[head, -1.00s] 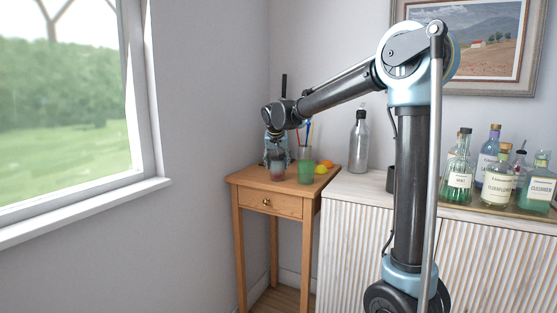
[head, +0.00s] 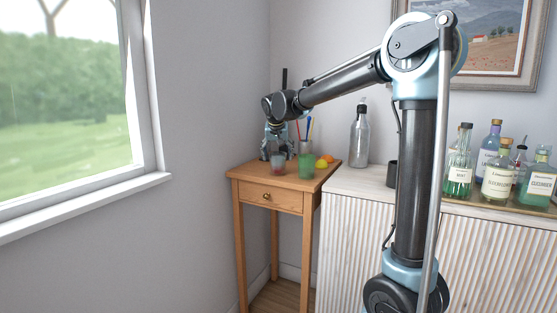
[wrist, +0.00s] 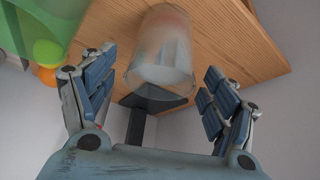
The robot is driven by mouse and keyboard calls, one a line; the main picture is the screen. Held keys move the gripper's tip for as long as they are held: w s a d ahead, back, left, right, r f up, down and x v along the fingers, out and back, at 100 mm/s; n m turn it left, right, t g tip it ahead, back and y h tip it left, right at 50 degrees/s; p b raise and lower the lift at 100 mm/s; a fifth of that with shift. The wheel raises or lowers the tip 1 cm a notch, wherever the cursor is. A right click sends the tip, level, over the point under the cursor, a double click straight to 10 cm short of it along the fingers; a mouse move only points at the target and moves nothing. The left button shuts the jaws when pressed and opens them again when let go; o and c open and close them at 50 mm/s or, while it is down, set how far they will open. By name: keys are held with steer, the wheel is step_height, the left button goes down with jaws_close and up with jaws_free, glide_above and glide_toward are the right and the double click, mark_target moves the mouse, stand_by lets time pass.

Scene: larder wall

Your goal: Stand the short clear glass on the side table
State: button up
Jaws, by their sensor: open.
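The short clear glass (head: 277,163) stands upright on the wooden side table (head: 240,175), near its left part. Its lower part looks faintly reddish in the head view. In the wrist view the glass (wrist: 160,55) shows between and beyond the two spread fingers, with a gap on each side. My gripper (head: 277,153) is open, pointing down just above and around the glass. It also shows open and empty in the wrist view (wrist: 160,100).
A green glass (head: 306,167) stands close to the right, with a lime (head: 321,164) and orange (head: 328,158) beyond. A dark post (head: 284,77) rises behind. A grey bottle (head: 360,135) and several labelled bottles (head: 497,180) stand on the white cabinet (head: 350,185).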

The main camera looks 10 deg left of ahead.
steer(key=v, duration=1)
steer(key=shift+r, duration=0.3)
steer(key=s+d+f+g, duration=0.1)
steer(key=s+d+f, duration=0.35)
steer(key=d, duration=0.45)
steer(key=s+d+f+h, duration=0.1)
steer(key=s+d+f, duration=0.2)
steer(key=s+d, duration=0.35)
steer(key=s+d+f+g, duration=0.1)
steer(key=s+d+f, duration=0.25)
steer(key=d, duration=0.65)
steer(key=s+d+f+g, duration=0.1)
steer(key=s+d+f, duration=0.4)
steer(key=s+f, duration=0.4)
steer(key=s+d+f, duration=0.5)
steer(key=s+f, duration=0.5)
steer(key=shift+d+f+m+g, duration=0.3)
steer(key=shift+f+m+g, duration=0.1)
